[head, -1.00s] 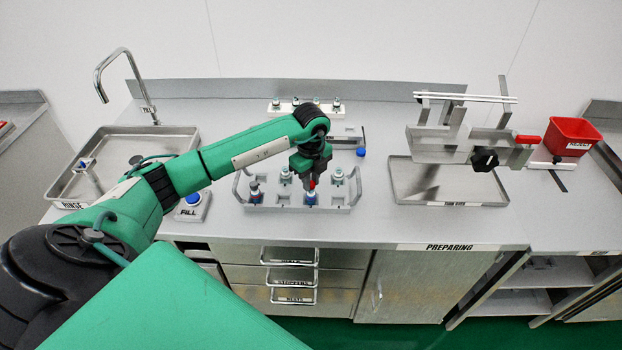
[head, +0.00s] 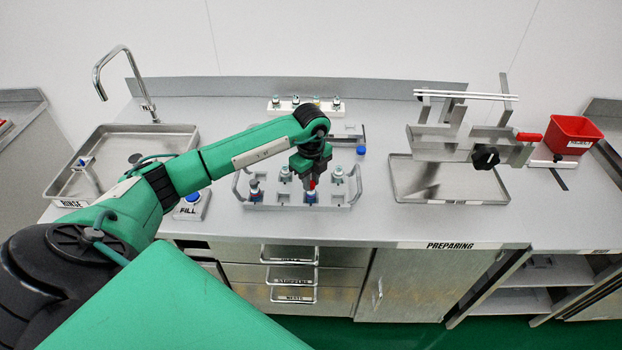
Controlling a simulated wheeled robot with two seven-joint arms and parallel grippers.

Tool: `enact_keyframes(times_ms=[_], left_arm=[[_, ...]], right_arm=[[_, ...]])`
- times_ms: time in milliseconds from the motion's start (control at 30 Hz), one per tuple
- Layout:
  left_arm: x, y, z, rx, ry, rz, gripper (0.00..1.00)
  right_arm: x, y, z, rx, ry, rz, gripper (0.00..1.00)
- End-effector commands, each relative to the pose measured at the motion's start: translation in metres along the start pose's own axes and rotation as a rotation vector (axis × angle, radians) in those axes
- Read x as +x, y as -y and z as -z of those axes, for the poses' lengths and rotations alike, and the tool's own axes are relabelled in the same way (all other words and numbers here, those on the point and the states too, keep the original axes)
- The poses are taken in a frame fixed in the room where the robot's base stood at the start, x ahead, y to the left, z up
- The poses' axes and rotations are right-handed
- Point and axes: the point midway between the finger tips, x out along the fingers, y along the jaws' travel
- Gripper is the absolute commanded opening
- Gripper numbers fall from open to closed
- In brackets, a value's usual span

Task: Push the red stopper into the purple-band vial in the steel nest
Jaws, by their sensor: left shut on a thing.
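My left gripper (head: 312,181) points down over the front row of the steel nest (head: 272,206), shut on the red stopper (head: 312,185). The stopper shows as a small red patch between the fingertips. Directly below it a vial (head: 310,197) with a blue-purple band stands in the nest. The stopper is at or just above the vial's mouth; I cannot tell whether they touch. Other vials stand in the nest, one at the front left (head: 255,193) and one at the right (head: 338,174). My right gripper is not in view.
Behind the nest stands a white rack (head: 290,106) with several small pieces. A blue cap (head: 360,150) lies right of my wrist. A steel tray (head: 420,190) under a metal rotary frame (head: 470,140) and a red bin (head: 571,137) stand right. A sink (head: 105,140) is left.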

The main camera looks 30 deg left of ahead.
Motion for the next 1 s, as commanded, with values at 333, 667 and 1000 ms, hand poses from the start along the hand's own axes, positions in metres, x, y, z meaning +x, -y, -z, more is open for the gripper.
enact_keyframes(times_ms=[333, 667, 1000], left_arm=[[-0.001, 0.000, 0.000, 0.000, 0.000, 0.001, 0.45], [-0.003, 0.001, 0.000, 0.000, 0.000, 0.002, 0.45], [-0.059, 0.001, -0.001, 0.001, 0.003, 0.007, 0.45]], right_arm=[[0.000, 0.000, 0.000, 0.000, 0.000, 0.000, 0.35], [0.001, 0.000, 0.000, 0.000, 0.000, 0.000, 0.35], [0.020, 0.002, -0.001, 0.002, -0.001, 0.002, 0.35]])
